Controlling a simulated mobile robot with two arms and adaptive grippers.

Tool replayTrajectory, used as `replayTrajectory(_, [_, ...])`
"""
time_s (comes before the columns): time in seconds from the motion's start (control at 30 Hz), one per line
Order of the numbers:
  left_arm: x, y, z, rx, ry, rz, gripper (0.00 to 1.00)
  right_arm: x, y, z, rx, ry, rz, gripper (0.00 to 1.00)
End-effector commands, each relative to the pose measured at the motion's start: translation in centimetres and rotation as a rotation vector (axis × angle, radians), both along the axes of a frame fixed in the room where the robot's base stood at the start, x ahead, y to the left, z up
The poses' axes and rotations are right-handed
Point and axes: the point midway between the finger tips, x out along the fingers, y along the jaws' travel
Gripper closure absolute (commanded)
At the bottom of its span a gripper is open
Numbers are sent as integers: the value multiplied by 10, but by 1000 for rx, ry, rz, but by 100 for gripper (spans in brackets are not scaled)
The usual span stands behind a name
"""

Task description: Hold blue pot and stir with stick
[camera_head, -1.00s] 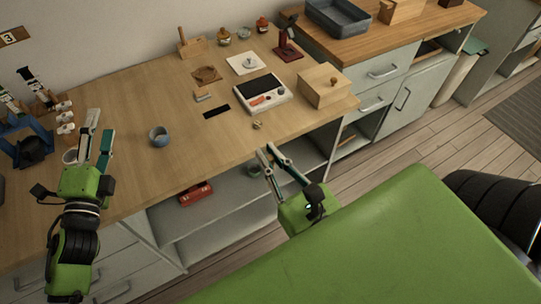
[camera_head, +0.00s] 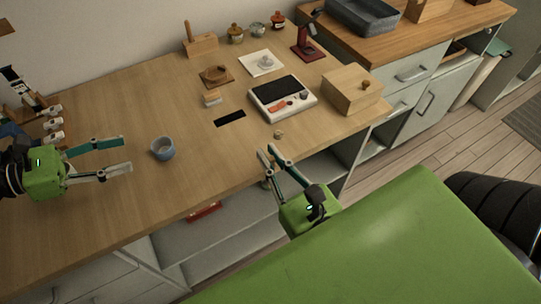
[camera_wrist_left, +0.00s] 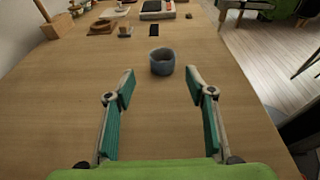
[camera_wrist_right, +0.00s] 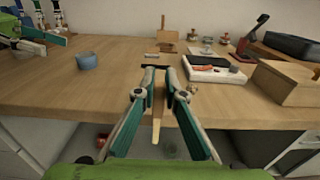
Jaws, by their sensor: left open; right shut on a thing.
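The blue pot (camera_head: 162,149) stands upright on the wooden table. It also shows in the left wrist view (camera_wrist_left: 162,63), just beyond my open fingers, and in the right wrist view (camera_wrist_right: 87,61). My left gripper (camera_head: 125,156) is open and empty, left of the pot with its fingers pointing at it, apart from it. My right gripper (camera_head: 268,152) is at the table's front edge, shut on the light wooden stick (camera_wrist_right: 156,128), which hangs down between the fingers. The stick's upper end is hard to make out.
A white scale-like device (camera_head: 283,99) and a wooden box (camera_head: 351,91) stand to the right. A small brush-like block (camera_head: 211,98) and a black strip (camera_head: 230,118) lie behind the front edge. Small jars (camera_head: 235,34) stand at the back. The table around the pot is clear.

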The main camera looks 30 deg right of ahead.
Motion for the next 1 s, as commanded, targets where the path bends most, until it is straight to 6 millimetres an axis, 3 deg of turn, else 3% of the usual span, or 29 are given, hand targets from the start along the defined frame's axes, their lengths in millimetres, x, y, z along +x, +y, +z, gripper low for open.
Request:
replayTrajectory(0.23, [-3,-4,-5,25,-11,-28,50,0,0,5,0,0,0,100])
replayTrajectory(0.6, [-4,-55,-20,22,-10,-27,50,0,0,23,0,0,0,100])
replayTrajectory(0.7, [-3,-68,-30,23,-12,-28,50,0,0,8,0,0,0,100])
replayTrajectory(1.0, [-3,-89,-33,23,-11,-25,50,0,0,-2,0,0,0,100])
